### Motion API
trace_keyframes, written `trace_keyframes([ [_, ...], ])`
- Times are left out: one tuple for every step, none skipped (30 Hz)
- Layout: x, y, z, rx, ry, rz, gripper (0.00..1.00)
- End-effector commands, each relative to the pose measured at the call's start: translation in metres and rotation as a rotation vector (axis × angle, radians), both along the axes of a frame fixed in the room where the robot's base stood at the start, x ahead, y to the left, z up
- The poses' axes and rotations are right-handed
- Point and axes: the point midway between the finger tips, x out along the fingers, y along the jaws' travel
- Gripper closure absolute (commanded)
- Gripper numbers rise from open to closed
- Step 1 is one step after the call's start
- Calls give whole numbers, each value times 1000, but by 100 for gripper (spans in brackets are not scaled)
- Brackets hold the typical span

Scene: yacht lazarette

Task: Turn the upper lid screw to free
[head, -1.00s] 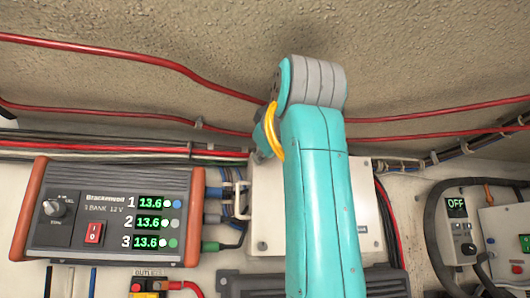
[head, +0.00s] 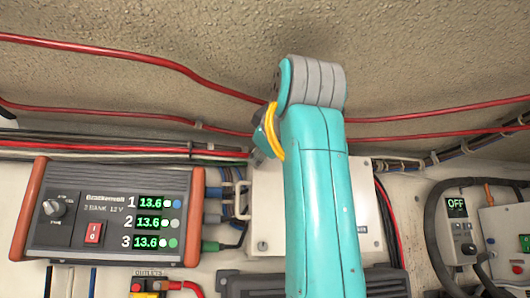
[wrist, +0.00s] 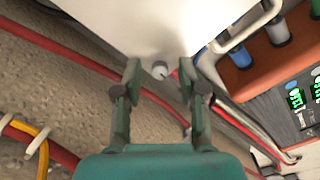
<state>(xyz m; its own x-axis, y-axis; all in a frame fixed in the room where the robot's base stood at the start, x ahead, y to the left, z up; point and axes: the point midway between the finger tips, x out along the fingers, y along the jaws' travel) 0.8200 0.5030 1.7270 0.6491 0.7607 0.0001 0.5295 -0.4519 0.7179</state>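The white lidded box (head: 265,205) is on the wall in the head view, largely covered by my teal arm. In the wrist view its pale lid (wrist: 140,25) fills the top. In the head view my gripper is hidden behind my arm. A lower lid screw (head: 262,245) shows at the box's lower left.
A battery charger (head: 108,212) with orange end caps is left of the box; its orange side shows in the wrist view. Red cables (head: 140,115) run above the box. An OFF display unit (head: 457,228) is at right.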

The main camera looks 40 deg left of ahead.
Motion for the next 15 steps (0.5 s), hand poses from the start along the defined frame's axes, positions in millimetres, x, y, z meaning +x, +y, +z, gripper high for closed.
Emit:
trace_keyframes([
  [0,0,0,0,0,0,57],
  [0,0,0,0,0,0,57],
  [0,0,0,0,0,0,57],
  [0,0,0,0,0,0,57],
  [0,0,0,0,0,0,57],
  [0,0,0,0,0,0,57],
  [0,0,0,0,0,0,57],
  [0,-1,0,0,0,0,57],
  [-1,-1,0,0,0,0,57],
  [-2,-3,0,1,0,-1,57],
  [-3,-4,0,1,-1,0,57],
  [-6,-7,1,2,-1,-1,57],
  [-8,-10,1,2,-1,-1,57],
  [-11,-14,1,2,-1,-1,57],
  [-15,-19,1,3,-2,-1,57],
])
